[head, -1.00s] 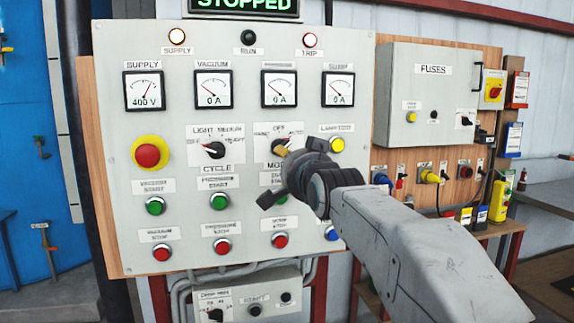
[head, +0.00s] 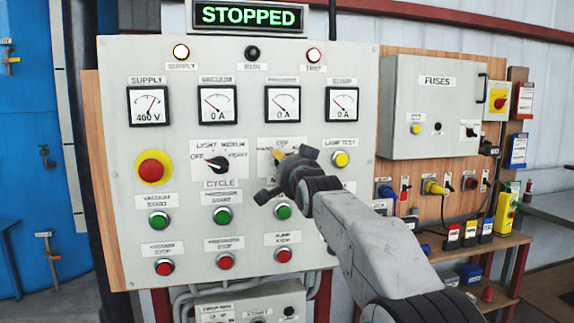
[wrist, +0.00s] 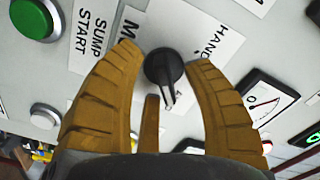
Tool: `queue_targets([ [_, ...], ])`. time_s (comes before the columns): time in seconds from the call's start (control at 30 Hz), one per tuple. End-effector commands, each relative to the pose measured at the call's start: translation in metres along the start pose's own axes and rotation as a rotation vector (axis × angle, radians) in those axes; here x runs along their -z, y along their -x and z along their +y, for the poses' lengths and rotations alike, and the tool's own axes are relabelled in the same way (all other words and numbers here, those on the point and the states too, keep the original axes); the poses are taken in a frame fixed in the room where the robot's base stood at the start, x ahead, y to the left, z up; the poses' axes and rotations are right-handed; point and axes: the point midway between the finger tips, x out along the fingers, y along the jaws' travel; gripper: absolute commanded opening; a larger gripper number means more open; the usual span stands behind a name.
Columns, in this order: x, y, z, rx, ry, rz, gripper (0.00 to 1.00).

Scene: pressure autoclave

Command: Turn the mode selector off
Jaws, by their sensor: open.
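The mode selector (wrist: 163,68) is a round black knob on a white label plate, seen in the wrist view. Its white pointer line points down in that view, away from the word HAND. My gripper (wrist: 164,57) is open, with yellow-brown fingers on both sides of the knob. I see no clear contact, and a third finger part lies just below the knob. In the head view my gripper (head: 279,154) is at the selector's label plate (head: 286,143) and hides most of the knob. OFF is at the plate's top.
The cycle selector (head: 216,163) is left of my gripper and the yellow lamp test button (head: 340,160) right. Green (head: 283,211) and red (head: 284,254) buttons are below. A red emergency stop (head: 151,168) is far left. A display (head: 248,16) reads STOPPED.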

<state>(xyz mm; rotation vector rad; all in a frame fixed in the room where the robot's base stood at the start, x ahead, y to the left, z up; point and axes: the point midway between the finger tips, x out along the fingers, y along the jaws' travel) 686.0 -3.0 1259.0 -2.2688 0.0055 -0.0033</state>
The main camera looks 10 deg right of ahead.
Motion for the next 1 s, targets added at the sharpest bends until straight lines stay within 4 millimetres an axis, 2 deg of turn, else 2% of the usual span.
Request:
queue_targets([
  [0.3,-0.0002,-0.0008,0.0002,0.000,0.000,0.000,0.47],
  [0.83,-0.0001,-0.0006,0.0000,0.000,0.000,0.000,0.00],
  [1.0,0.0000,-0.0005,-0.0002,0.000,0.000,0.000,0.00],
])
